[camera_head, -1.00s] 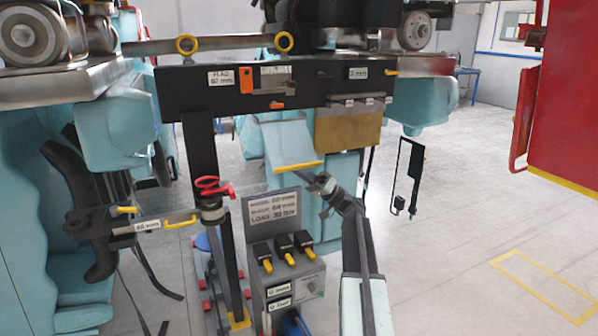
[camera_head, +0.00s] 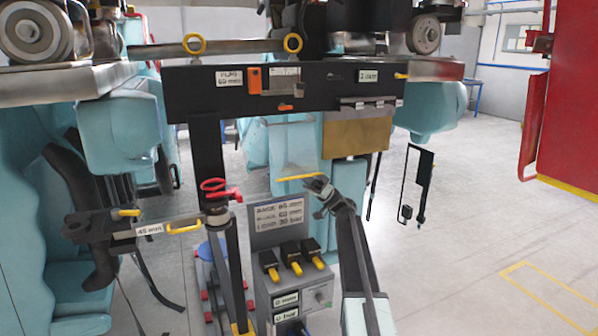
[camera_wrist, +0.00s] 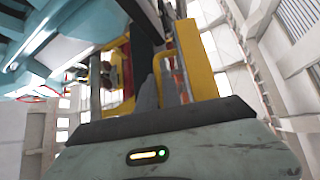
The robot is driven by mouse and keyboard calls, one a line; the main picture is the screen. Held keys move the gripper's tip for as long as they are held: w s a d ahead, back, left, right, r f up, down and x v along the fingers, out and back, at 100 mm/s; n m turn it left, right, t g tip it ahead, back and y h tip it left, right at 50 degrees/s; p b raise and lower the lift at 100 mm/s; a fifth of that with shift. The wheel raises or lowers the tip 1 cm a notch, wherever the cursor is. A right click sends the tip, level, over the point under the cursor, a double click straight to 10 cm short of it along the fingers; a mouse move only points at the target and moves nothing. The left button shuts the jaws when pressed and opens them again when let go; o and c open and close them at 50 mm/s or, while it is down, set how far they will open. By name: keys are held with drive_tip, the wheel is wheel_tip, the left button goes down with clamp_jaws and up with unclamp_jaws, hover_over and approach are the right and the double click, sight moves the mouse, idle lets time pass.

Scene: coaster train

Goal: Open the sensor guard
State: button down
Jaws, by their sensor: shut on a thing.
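The sensor guard (camera_head: 296,145) appears to be the pale blue, see-through flap below the black beam. A yellow handle bar (camera_head: 299,177) runs along its lower edge. My gripper (camera_head: 317,185) is at the right end of this bar and is shut on it, though its fingertips are small and partly hidden in the head view. In the wrist view, yellow bars (camera_wrist: 197,62) fill the space in front of the dark fingers, very close up. What lies behind the flap is only faintly visible.
A control box (camera_head: 295,275) with yellow-tipped levers and a label plate (camera_head: 281,215) stands below the flap. A red clamp handle (camera_head: 217,187) tops the post on the left. A tan block (camera_head: 355,135) hangs to the right.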

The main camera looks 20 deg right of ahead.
drive_tip(key=shift+d+t, duration=0.3)
drive_tip(key=shift+d, duration=0.05)
drive_tip(key=shift+a, duration=0.1)
drive_tip(key=c, duration=1.5)
unclamp_jaws()
drive_tip(key=shift+a, duration=0.15)
drive_tip(key=b+v, duration=0.5)
drive_tip(key=v, duration=0.2)
drive_tip(key=shift+s+d+f, duration=0.1)
drive_tip(key=shift+d+f, duration=0.15)
drive_tip(key=shift+d, duration=0.05)
